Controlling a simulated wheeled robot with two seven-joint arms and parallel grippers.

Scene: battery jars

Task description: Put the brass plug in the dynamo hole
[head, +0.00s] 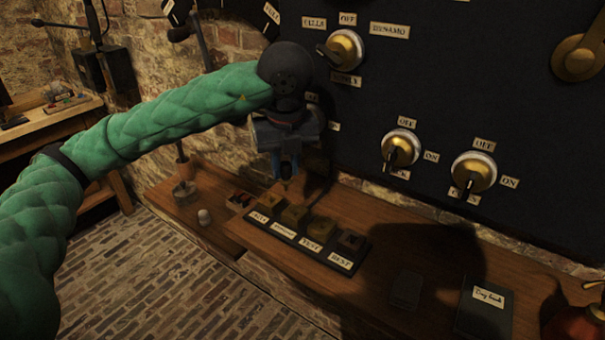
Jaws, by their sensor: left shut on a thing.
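My left gripper (287,170) points down, shut on the brass plug (287,184), of which only a small tip shows below the fingers. The plug is above the labelled plug board (304,250), near its back left part. The board is a dark strip with several square brass blocks in a row, each with a label in front. The second label from the left (283,230) seems to read Dynamo, though it is small. The brass block (294,214) behind that label has a dark top; its hole is hard to make out. My right gripper is not in view.
The board lies on a wooden shelf (385,235) under a black panel (455,90) with brass rotary switches. A dark notebook (484,309) and a red object (575,322) are at the lower right.

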